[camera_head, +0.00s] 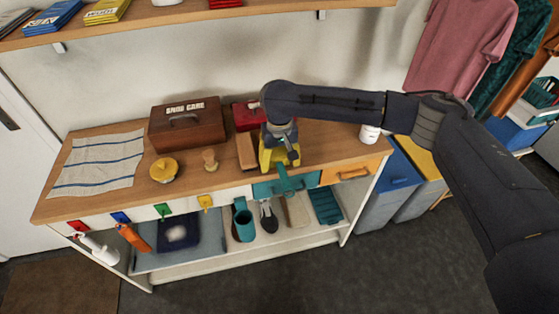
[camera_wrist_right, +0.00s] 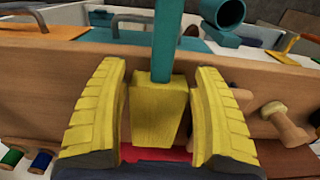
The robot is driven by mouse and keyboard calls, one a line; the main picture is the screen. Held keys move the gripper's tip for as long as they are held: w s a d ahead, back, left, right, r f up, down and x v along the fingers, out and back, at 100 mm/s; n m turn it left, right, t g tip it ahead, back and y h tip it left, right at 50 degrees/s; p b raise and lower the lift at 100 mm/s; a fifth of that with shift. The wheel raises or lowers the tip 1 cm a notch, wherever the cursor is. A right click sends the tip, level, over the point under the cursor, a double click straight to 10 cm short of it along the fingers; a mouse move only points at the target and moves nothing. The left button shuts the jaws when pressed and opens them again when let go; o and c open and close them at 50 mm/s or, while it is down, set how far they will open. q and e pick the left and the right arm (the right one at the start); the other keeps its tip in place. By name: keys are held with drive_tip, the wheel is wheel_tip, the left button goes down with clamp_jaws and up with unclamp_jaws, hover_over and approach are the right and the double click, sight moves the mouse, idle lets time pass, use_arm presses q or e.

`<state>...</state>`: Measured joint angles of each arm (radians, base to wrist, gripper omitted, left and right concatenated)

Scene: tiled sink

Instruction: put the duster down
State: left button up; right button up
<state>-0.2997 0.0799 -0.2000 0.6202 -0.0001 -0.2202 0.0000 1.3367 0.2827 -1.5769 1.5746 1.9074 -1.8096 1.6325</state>
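The duster shows in the right wrist view as a yellow tapered block (camera_wrist_right: 160,110) with a teal rod (camera_wrist_right: 168,40). The block lies between the yellow ridged fingers of my right gripper (camera_wrist_right: 160,75), with a narrow gap on each side. The fingers look apart, around the block rather than pressed on it. In the head view my right gripper (camera_head: 280,155) points down at the counter's front part, and the teal rod (camera_head: 284,178) sticks out toward the front edge. The duster's far end is hidden. My left gripper is out of view.
On the wooden counter (camera_head: 225,181) stand a brown box (camera_head: 186,126), a red tin (camera_head: 243,117), a wooden block (camera_head: 246,152), a wooden peg (camera_head: 210,160), a yellow lidded pot (camera_head: 163,170) and a striped cloth (camera_head: 98,163).

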sight(280, 163)
drive_tip(key=shift+o, duration=0.7)
wheel_tip(280, 163, up, 12)
drive_tip(key=shift+r, duration=0.15)
drive_tip(key=shift+d, duration=0.1)
idle(0.4)
